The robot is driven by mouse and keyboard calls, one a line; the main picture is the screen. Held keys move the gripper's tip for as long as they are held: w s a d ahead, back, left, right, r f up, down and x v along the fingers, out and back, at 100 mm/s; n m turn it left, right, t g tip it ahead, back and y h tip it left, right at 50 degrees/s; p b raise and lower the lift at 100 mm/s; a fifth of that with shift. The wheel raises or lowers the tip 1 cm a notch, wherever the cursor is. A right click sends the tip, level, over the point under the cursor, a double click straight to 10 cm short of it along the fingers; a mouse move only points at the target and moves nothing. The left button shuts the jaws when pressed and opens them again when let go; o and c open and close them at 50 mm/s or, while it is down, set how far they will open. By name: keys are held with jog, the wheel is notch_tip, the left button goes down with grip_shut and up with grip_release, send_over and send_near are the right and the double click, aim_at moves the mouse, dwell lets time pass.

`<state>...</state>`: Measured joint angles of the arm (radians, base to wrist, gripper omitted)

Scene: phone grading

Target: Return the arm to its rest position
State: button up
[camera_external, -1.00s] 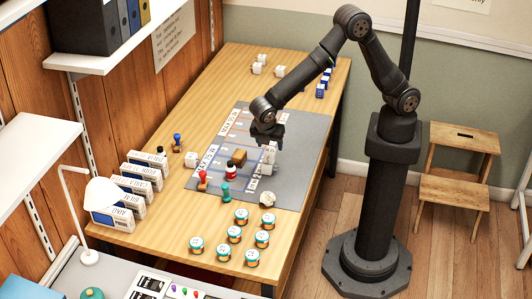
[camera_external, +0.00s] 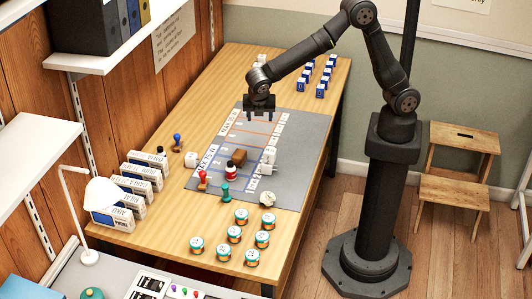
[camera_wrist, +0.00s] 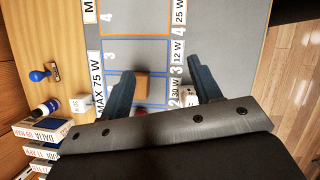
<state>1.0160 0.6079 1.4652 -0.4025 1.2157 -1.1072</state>
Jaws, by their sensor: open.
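My gripper (camera_external: 260,112) is open and empty. It hangs above the far left part of the grey mat (camera_external: 302,165), fingers pointing down. In the wrist view my gripper (camera_wrist: 155,85) has its two fingers spread apart over the mat, with a brown block (camera_wrist: 142,87) visible below and between them, not held. My arm reaches from its column on the right, across the desk, with its elbow high.
On the mat stand the brown block (camera_external: 239,156), a red-and-white bottle (camera_external: 231,171), white items (camera_external: 268,158) and stamps. Several blue-and-white boxes (camera_external: 307,76) stand at the back, several jars (camera_external: 241,216) at the front. Labelled boxes (camera_external: 135,188) line the left edge.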

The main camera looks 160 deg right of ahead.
jog(key=w+d+f+n+t+h, duration=0.1)
jog(key=w+d+n, duration=0.3)
jog(key=w, duration=0.5)
jog(key=w+d+f+n+t+h, duration=0.1)
jog(key=w+d+f+n, duration=0.2)
jog(key=w, duration=0.6)
jog(key=w+d+f+n+t+h, duration=0.1)
jog(key=w+d+f+n+t, duration=0.1)
jog(key=w+d+n, duration=0.5)
jog(key=shift+w+d+f, duration=0.5)
jog(key=shift+w, duration=0.75)
